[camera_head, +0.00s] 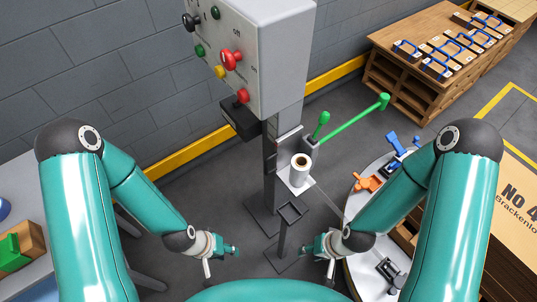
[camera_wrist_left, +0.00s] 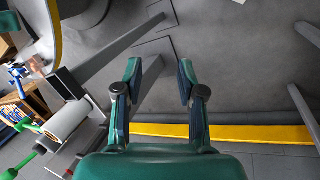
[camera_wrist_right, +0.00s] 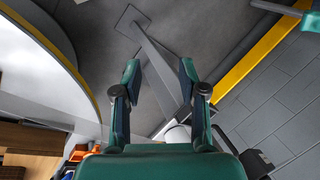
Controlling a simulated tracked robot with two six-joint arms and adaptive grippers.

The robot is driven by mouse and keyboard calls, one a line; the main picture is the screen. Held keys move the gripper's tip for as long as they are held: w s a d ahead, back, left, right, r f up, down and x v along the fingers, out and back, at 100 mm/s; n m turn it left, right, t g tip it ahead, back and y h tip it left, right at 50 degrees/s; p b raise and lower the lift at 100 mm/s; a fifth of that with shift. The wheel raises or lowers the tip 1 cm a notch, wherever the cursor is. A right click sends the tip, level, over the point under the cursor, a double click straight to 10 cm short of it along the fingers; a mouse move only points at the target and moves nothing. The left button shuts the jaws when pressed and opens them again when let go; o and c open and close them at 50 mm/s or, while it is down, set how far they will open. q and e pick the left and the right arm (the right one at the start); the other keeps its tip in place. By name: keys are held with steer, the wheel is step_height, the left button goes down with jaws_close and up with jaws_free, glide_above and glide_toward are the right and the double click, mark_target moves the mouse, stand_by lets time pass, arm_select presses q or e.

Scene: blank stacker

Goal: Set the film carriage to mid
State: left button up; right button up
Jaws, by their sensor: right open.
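The film carriage (camera_head: 297,182) sits on the dark mast (camera_head: 269,165) below the grey control box. It carries a white film roll (camera_head: 301,172), which also shows in the left wrist view (camera_wrist_left: 67,122). A short green knob (camera_head: 322,120) and a long green handle (camera_head: 350,121) stick out beside the roll. My left gripper (camera_head: 232,250) is open and empty, low and left of the mast. My right gripper (camera_head: 308,250) is open and empty, below the carriage near the turntable. Both are apart from the carriage. I cannot read any height marks on the mast.
The control box (camera_head: 276,55) bears several coloured knobs. A post with a square top (camera_head: 290,212) stands between my grippers. The round white table (camera_head: 362,270) at right holds orange and blue clamps. A wooden bench (camera_head: 412,62) stands behind. A yellow rail (camera_head: 190,152) runs along the wall.

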steer(key=shift+w+a, duration=0.1)
steer(key=shift+w, duration=0.35)
steer(key=shift+o, duration=2.3)
steer(key=shift+f+b, duration=0.3)
steer(key=shift+b, duration=0.05)
arm_select(q)
steer(key=m+t+h+b, duration=0.8)
steer(key=m+t+b, duration=0.4)
steer(key=b, duration=2.5)
glide_toward(266, 167)
steer(key=shift+n+t, duration=0.4)
steer(key=shift+n, duration=0.3)
steer(key=x, duration=0.3)
steer(key=f+b+x, duration=0.1)
steer(key=x, duration=0.3)
steer(key=b+x, duration=0.1)
steer(key=x, duration=0.2)
steer(key=shift+w+d+f, duration=0.15)
steer(key=shift+w+f, duration=0.1)
arm_select(e)
step_height(266, 167, down, 40)
steer(key=shift+r, duration=0.25)
